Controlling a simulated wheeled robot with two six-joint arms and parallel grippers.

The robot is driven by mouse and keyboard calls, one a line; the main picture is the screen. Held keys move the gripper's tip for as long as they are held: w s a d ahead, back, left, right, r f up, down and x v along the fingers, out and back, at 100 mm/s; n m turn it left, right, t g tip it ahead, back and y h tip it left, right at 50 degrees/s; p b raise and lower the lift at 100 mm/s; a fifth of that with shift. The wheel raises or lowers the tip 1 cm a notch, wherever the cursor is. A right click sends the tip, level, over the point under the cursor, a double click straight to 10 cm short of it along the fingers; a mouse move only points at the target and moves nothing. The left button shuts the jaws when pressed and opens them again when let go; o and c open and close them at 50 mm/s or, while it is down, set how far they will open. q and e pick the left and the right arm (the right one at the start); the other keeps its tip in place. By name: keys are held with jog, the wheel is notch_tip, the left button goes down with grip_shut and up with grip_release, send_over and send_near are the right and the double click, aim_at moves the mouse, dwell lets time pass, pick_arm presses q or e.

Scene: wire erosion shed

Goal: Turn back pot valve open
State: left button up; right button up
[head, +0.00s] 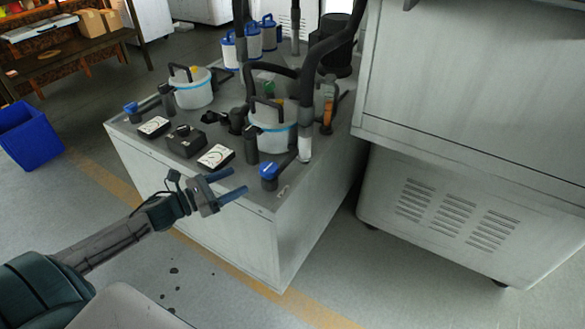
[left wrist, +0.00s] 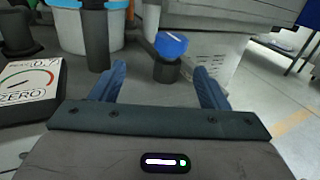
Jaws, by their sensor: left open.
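Two white pots with blue bands and dark handles stand on the grey cabinet top: one pot (head: 192,92) farther left, one pot (head: 268,137) nearer the right corner. A blue valve knob (head: 131,108) is by the left pot. Another blue valve knob (head: 268,170) is at the cabinet corner by the right pot; it shows in the left wrist view (left wrist: 171,45) ahead of my fingers. My left gripper (head: 232,183) is open and empty, just left of that corner knob and apart from it. Its two blue fingers (left wrist: 160,80) frame the knob. My right gripper is not visible.
Two gauge boxes (head: 216,157) (head: 153,126) and a black box (head: 185,140) sit on the cabinet top (head: 140,142). Black hoses (head: 306,100) rise by the right pot. A large grey machine (head: 470,95) stands at right. Floor in front is clear.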

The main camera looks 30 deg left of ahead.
aim_at(271, 166)
pick_arm(q)
jog(key=shift+w+d+r+m+h, duration=0.15)
jog(key=shift+w+d+m+h, duration=0.1)
jog(key=shift+d, duration=0.3)
jog(key=shift+w+d+r+m+h, duration=0.15)
jog(key=shift+w+d+m, duration=0.1)
jog(key=shift+d, duration=0.25)
jog(key=shift+w+d, duration=0.15)
jog(key=shift+w+d+b, duration=0.15)
jog(key=shift+w+b, duration=0.15)
jog(key=shift+b, duration=0.15)
jog(key=shift+w+d, duration=0.35)
jog(key=shift+w, duration=0.3)
jog(key=shift+w+d+r, duration=0.15)
jog(key=shift+w+d, duration=0.05)
jog(key=shift+w, duration=0.1)
jog(key=shift+x, duration=1.1)
jog(key=p+x, duration=0.2)
jog(key=x, duration=0.2)
jog(key=shift+w+d, duration=0.3)
jog(key=shift+w, duration=0.15)
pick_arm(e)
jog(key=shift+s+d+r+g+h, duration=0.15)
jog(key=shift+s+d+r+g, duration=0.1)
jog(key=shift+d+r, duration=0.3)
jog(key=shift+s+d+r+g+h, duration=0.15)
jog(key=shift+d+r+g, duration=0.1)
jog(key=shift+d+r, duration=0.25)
